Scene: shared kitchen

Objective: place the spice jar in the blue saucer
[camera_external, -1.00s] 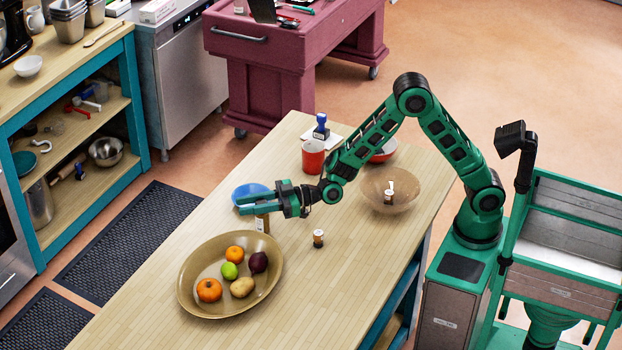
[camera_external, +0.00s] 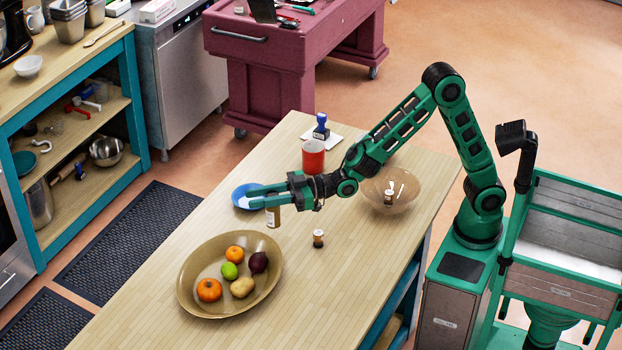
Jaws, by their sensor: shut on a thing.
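My gripper (camera_external: 268,202) is shut on a small jar (camera_external: 273,217), the spice jar as far as I can tell, and holds it roughly upright. The jar's top is hidden by the fingers, and its lower part shows below them. The blue saucer (camera_external: 241,191) lies on the wooden table just behind and left of the gripper, partly covered by the fingers. The jar appears in front and to the right of the saucer, not in it.
A large tan bowl of fruit (camera_external: 190,290) stands at the front left. A small dark-topped jar (camera_external: 318,239) stands on the table. A brown bowl (camera_external: 407,203) with another small jar in it, a red cup (camera_external: 313,157) and a blue-handled stamp (camera_external: 321,127) stand farther right and back.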

